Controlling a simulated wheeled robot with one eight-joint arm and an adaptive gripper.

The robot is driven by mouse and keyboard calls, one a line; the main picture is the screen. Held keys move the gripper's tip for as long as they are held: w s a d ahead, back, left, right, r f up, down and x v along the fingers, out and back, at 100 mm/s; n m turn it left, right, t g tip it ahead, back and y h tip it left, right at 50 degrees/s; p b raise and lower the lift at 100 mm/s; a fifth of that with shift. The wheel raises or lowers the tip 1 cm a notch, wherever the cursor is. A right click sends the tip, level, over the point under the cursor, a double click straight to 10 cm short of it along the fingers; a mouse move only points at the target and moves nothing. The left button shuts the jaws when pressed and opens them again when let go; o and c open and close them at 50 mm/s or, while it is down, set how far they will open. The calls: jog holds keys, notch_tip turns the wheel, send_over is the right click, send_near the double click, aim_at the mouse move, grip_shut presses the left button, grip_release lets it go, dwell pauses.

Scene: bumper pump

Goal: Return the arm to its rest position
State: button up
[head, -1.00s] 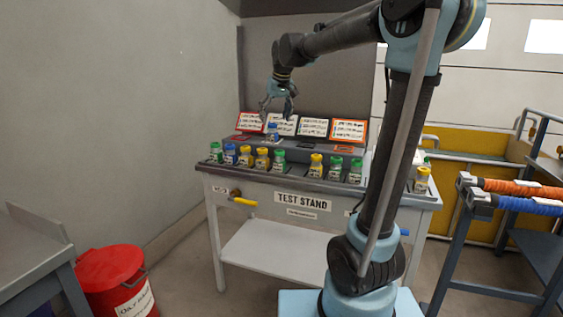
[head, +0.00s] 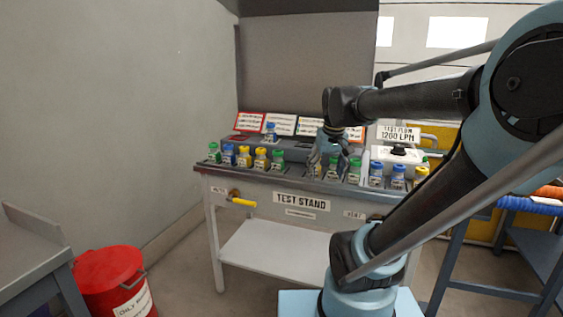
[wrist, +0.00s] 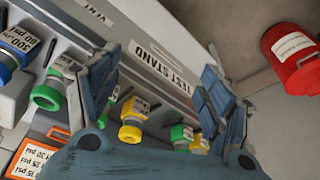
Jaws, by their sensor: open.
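My gripper (head: 327,152) hangs over the right half of the test stand (head: 262,181) in the head view, in front of part of the row of bottles. In the wrist view its two blue fingers (wrist: 160,95) are spread apart with nothing held between them. A yellow-capped bottle (wrist: 132,122) and a green-capped bottle (wrist: 48,92) show beyond and beside the fingers. My arm is folded out to the right, with its elbow high at the right edge of the head view.
Several capped bottles stand along the stand's top, with one blue-capped bottle (head: 270,132) further back. A test flow sign (head: 398,133) stands at the right. A red bin (head: 112,280) and a grey bench (head: 32,260) are at the left. A hose rack (head: 535,225) is at the right.

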jog(key=s+d+f+m, duration=0.1)
jog(key=s+d+f, duration=0.1)
jog(key=s+f, duration=0.4)
jog(key=s+d+f, duration=0.2)
jog(key=s+f, duration=0.5)
jog(key=shift+s+d+f+m+g+h, duration=0.25)
jog(key=shift+d+f+m+g+h, duration=0.05)
jog(key=shift+f+m+g, duration=0.1)
jog(key=shift+w+f, duration=0.15)
jog(key=shift+w, duration=0.3)
jog(key=shift+c, duration=0.3)
